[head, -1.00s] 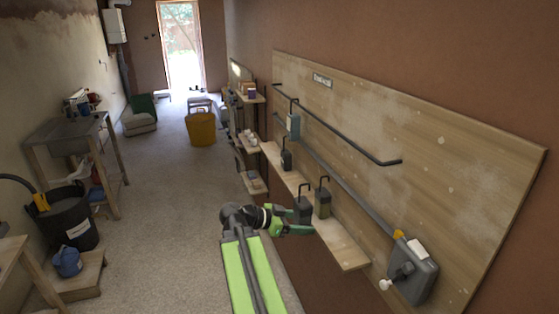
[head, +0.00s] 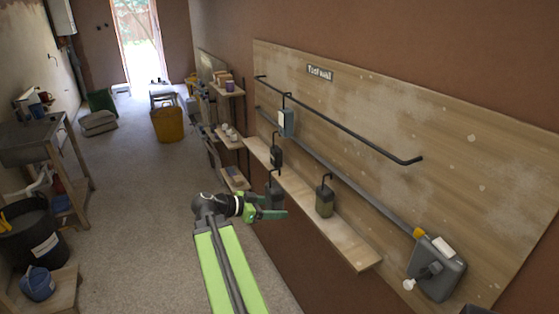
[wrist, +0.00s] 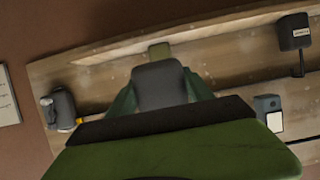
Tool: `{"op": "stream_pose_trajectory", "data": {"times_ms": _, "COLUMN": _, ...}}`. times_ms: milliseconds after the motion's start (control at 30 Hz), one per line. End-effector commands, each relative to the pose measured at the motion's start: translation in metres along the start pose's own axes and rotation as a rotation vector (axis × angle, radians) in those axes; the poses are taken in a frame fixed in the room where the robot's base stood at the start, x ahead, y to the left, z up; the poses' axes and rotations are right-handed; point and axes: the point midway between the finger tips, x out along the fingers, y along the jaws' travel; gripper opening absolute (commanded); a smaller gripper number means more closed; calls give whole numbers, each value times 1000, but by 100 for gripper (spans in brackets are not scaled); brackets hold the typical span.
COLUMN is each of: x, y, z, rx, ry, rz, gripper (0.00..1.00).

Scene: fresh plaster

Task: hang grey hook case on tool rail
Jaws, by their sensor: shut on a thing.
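The dark grey hook case (head: 273,193) is between the green fingers of my gripper (head: 262,207), its hook standing up above it. It also fills the middle of the wrist view (wrist: 160,85), with a green finger on either side. My gripper is shut on it, in front of the shelf's near edge in the head view. Whether the case touches the shelf is hard to tell. The tool rail (head: 345,127) is a black bar on the wooden wall board, above and to the right of the gripper. A blue-grey case (head: 286,123) hangs from it.
On the shelf (head: 345,243) stand an olive hook case (head: 324,201) and a black one (head: 276,156). A grey wall box (head: 436,270) with a pipe is at the board's lower right. The rail's right half is bare.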

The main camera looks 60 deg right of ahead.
Motion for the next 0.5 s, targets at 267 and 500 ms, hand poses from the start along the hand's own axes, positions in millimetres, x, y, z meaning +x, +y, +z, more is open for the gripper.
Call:
{"op": "stream_pose_trajectory", "data": {"times_ms": 267, "x": -29, "y": -1, "z": -101, "rx": -3, "ry": 1, "rz": -6, "gripper": 2}}
{"op": "stream_pose_trajectory", "data": {"times_ms": 500, "x": -41, "y": -2, "z": -165, "rx": -4, "ry": 1, "rz": -9, "gripper": 2}}
